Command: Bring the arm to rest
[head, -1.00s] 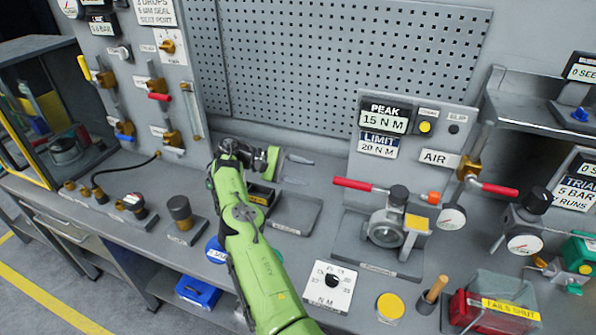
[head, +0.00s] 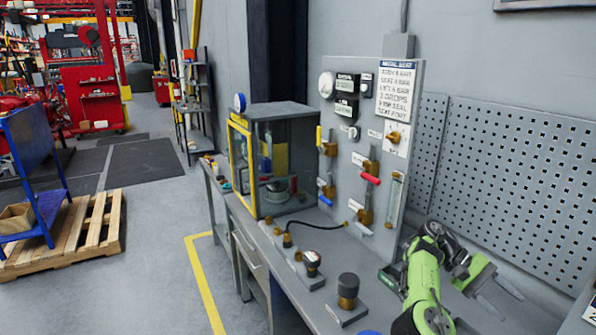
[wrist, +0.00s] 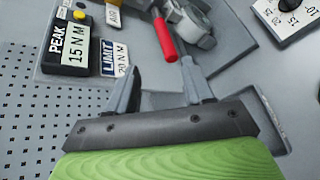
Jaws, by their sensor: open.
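My green arm (head: 424,285) rises from the bottom edge at the lower right of the head view, bent over the bench. My gripper (head: 500,293) points right in front of the pegboard (head: 520,170), its two grey fingers apart with nothing between them. In the wrist view my gripper (wrist: 160,73) is open and empty, above the grey bench. Beyond the fingers, a red lever handle (wrist: 165,40) and a grey valve body (wrist: 190,22) show.
A glass-fronted cabinet (head: 283,165) with a yellow frame stands at the bench's far end. A gauge panel (head: 385,150) stands behind. A dark knob (head: 348,287) sits near the arm. A PEAK display (wrist: 70,42) is upper left in the wrist view. A wooden pallet (head: 70,232) lies on the floor.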

